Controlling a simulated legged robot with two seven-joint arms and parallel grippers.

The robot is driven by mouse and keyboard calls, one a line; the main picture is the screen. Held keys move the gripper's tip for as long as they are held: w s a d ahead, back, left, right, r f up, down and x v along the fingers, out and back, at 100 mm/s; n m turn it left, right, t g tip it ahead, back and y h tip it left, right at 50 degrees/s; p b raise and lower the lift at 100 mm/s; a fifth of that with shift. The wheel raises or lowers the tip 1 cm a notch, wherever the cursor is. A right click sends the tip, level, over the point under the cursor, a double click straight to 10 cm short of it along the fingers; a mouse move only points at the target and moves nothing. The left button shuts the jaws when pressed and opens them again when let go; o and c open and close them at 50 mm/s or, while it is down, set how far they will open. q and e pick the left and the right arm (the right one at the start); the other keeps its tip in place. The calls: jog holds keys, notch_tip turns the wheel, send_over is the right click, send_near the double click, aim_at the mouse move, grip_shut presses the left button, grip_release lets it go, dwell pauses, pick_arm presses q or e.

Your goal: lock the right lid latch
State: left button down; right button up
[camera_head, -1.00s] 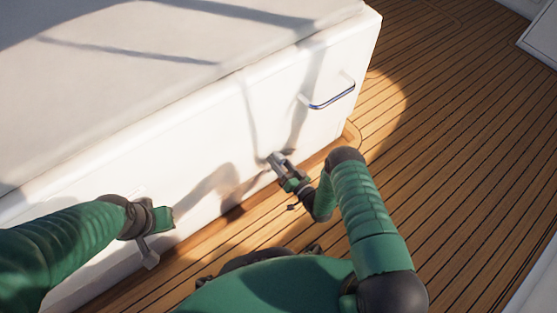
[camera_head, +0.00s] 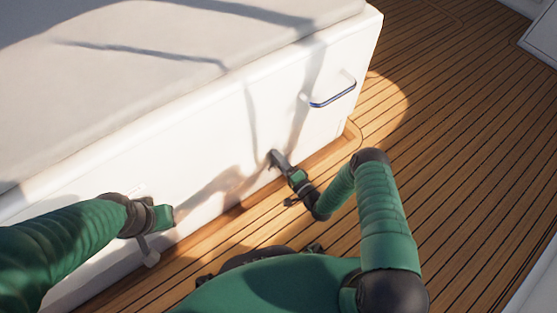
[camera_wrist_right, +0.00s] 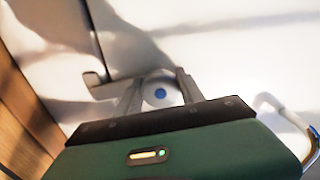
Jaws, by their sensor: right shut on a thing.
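In the head view my right gripper (camera_head: 276,158) reaches the lower part of the white front and hides the latch. My left gripper (camera_head: 150,252) is at the lower left, close to the same front; its finger gap cannot be made out.
The white hatch box (camera_head: 225,125) has a blue-and-white handle (camera_head: 334,97) to the right of my right gripper. The wooden plank deck (camera_head: 450,150) is open to the right. A grey bracket-like piece (camera_wrist_right: 95,78) sits left of the latch.

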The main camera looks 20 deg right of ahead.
jog(key=shift+w+d+m, duration=0.1)
jog(key=shift+d+m, duration=0.2)
jog(key=shift+m, duration=0.3)
jog(key=shift+f, duration=0.1)
jog(key=o, duration=1.2)
jog(key=shift+o, duration=0.6)
jog(key=shift+a, duration=0.1)
